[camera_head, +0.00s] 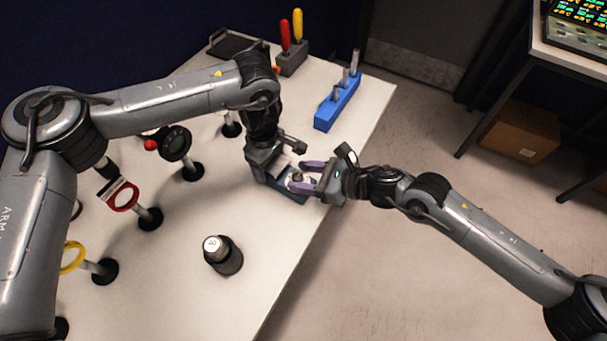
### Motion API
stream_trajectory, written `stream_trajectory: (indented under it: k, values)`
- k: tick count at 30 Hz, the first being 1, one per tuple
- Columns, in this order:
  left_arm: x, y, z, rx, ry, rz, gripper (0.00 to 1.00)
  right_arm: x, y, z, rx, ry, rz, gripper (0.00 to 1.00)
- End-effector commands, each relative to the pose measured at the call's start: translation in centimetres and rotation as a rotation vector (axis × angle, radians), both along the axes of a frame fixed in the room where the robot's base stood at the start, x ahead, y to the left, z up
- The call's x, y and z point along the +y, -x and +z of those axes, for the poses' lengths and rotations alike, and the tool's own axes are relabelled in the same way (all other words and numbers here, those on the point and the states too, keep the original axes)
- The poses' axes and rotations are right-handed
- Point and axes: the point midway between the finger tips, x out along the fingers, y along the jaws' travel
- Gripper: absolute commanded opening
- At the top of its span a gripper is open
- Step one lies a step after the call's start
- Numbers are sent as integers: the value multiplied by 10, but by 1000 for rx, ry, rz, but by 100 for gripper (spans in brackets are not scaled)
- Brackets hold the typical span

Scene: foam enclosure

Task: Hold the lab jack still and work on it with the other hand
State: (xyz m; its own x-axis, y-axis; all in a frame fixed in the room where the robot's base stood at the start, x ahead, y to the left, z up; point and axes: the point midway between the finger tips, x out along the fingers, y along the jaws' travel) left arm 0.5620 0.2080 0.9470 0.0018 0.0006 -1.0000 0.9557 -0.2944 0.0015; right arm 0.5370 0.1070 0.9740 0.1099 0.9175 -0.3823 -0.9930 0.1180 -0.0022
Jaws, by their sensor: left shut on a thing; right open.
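The lab jack (292,197) is a small blue-based device near the right edge of the white table, largely hidden by both grippers. My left gripper (281,160) comes down over it from above and is shut on it. My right gripper (306,175) reaches in from the right, its purple-tipped fingers apart around a small pale part at the jack's right side. I cannot tell whether those fingers touch it.
A blue block with upright metal pieces (338,103) and a stand with red and yellow handled tools (291,57) are at the back. Ring mounts like the red one (123,196) stand left. A black cylinder (223,256) stands in front. The table's right edge is close.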

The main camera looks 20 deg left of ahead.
Motion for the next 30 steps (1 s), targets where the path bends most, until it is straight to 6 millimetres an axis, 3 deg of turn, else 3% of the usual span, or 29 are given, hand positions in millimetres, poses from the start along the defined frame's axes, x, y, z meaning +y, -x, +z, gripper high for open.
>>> stream_trajectory:
  k: [10,21,30]
  values:
    - [1,2,-6,7,-4,-1,5,3,0,-2,0,0,0,54]
    - [1,3,-6,8,-5,-1,5,2,-1,-2,-1,0,-2,0]
    - [1,3,-6,9,-5,-2,6,2,-1,-2,-1,0,-49,0]
